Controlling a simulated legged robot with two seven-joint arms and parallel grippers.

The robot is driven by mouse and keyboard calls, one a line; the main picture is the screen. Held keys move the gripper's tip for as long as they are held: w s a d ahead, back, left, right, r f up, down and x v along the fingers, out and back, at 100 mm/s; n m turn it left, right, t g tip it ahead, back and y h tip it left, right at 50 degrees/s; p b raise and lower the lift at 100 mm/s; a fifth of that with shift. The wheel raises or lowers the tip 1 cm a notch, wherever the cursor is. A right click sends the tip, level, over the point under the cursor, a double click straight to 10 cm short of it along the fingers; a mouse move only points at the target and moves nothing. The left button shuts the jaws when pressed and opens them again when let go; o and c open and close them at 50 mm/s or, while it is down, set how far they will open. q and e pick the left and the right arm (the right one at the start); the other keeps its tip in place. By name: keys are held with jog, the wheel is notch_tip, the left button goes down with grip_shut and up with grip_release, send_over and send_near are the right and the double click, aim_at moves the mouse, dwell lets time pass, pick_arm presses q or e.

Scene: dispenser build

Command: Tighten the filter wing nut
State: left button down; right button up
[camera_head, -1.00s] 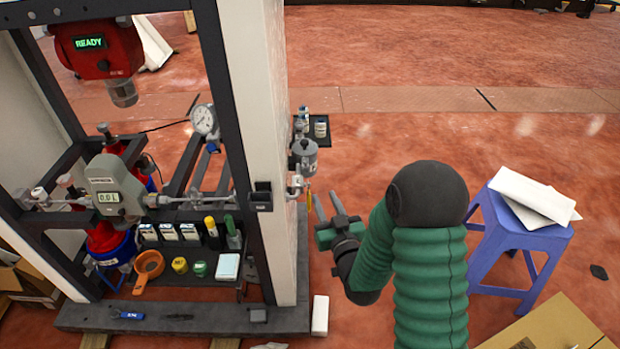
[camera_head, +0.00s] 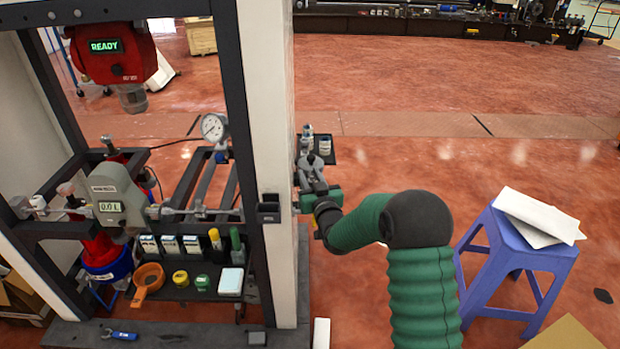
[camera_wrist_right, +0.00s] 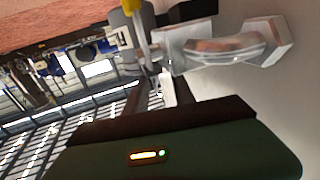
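The filter assembly (camera_head: 307,146) is a small grey metal unit on the right side of the white post. My right gripper (camera_head: 311,172) is at it, largely covering it in the head view. Its fingers overlap the filter's lower part, and I cannot tell whether they touch or grip anything. In the right wrist view a pale, shiny metal fitting (camera_wrist_right: 228,45) lies just beyond my green gripper body, beside a grey cylinder (camera_wrist_right: 128,30) with a yellow part on it. I cannot make out the wing nut itself. My left gripper is not in view.
The white post (camera_head: 267,100) stands immediately left of my right gripper. A blue stool (camera_head: 515,245) with white sheets is at the right. The floor between is clear.

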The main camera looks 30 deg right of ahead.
jog(key=shift+d+f, duration=0.15)
jog(key=shift+d, duration=0.2)
jog(key=c, duration=0.4)
jog(key=shift+d, duration=0.1)
jog(key=shift+c, duration=1.1)
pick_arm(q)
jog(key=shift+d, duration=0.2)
pick_arm(e)
grip_shut()
jog(key=shift+a, duration=0.2)
jog(key=shift+m+h, duration=0.5)
jog(key=shift+h, duration=0.1)
jog(key=shift+m+g+h, duration=0.3)
jog(key=shift+g+h, duration=0.1)
jog(key=shift+h, duration=0.2)
